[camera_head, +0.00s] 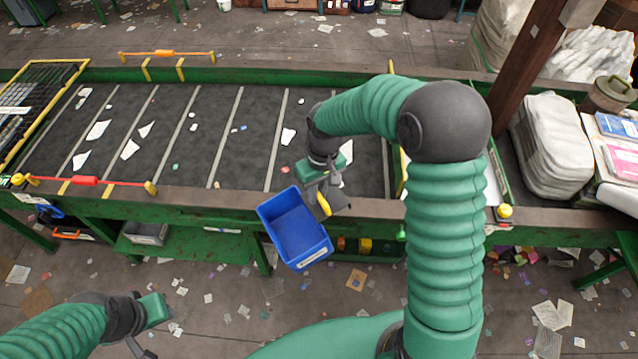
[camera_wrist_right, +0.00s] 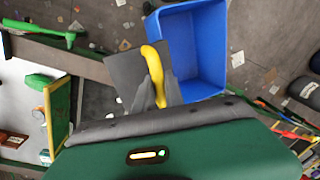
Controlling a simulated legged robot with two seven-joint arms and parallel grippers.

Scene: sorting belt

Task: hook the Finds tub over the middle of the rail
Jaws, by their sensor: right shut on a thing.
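The blue tub (camera_head: 294,228), with a white label low on its near side, hangs tilted in front of the belt's near rail (camera_head: 220,201). It is empty, and the label is too small to read. My right gripper (camera_head: 325,201) is shut on the tub's yellow handle, at the tub's upper right. In the right wrist view the tub (camera_wrist_right: 192,50) shows beyond the fingers, which pinch the yellow handle (camera_wrist_right: 158,72) beside a dark flat plate. My left gripper (camera_head: 150,336) is low at the bottom left, away from the tub, and its jaws are unclear.
The belt (camera_head: 225,130) carries scattered scraps. A red bar with yellow ends (camera_head: 85,181) lies along the near rail at left. A brown post (camera_head: 530,65) and stacked white bags (camera_head: 550,145) stand at right. A grey bin (camera_head: 146,233) sits beneath the belt.

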